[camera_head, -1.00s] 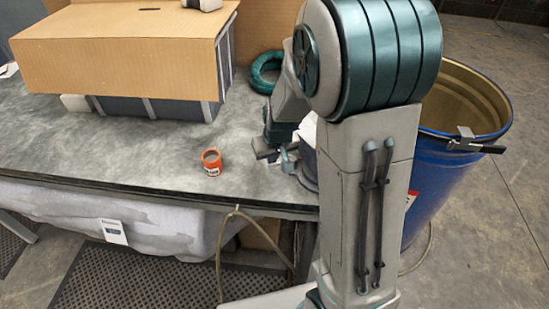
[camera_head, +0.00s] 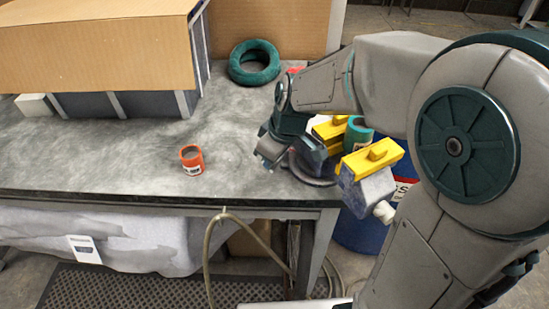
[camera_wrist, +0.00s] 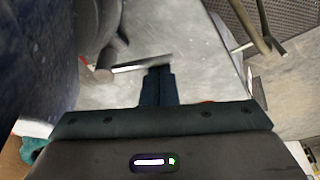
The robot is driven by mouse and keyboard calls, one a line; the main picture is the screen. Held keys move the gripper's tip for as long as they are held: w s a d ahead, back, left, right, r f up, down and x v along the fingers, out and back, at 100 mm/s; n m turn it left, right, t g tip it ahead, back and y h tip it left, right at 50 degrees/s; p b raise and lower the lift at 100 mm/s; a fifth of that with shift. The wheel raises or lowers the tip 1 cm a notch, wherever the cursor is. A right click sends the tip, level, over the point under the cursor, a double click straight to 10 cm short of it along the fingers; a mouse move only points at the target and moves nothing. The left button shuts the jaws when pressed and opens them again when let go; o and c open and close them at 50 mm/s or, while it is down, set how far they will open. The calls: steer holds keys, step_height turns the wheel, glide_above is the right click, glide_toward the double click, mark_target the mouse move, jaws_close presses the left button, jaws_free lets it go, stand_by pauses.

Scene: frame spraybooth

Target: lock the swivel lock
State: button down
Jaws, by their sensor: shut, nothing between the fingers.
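In the head view my gripper (camera_head: 266,160) is low over the bench's right end, beside a round grey base (camera_head: 318,172). In the wrist view the dark fingertips (camera_wrist: 158,72) are together and hold nothing. A thin metal lever (camera_wrist: 142,67) juts from the round grey body at upper left and ends right by the fingertips; I cannot tell whether they touch. It may be the swivel lock. A small round knob (camera_wrist: 104,75) sits near the lever's left end. My arm and gripper hide part of the base in the head view.
An orange tin (camera_head: 192,160) stands left of my gripper on the bench (camera_head: 110,160). A green ring (camera_head: 254,62) lies behind. Yellow-and-grey parts (camera_head: 370,158) rise right of the base, close to my arm. A blue drum (camera_head: 360,232) stands off the bench's right end.

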steer(key=shift+s+d, duration=0.15)
steer(key=shift+d, duration=0.25)
steer(key=shift+d+b, duration=0.1)
steer(key=shift+b, duration=0.2)
steer(key=a, duration=0.2)
steer(key=w+a, duration=0.1)
steer(key=shift+a, duration=0.4)
steer(key=w+v, duration=0.1)
steer(key=v, duration=0.8)
steer(key=shift+d, duration=0.4)
steer(key=shift+s+r, duration=0.1)
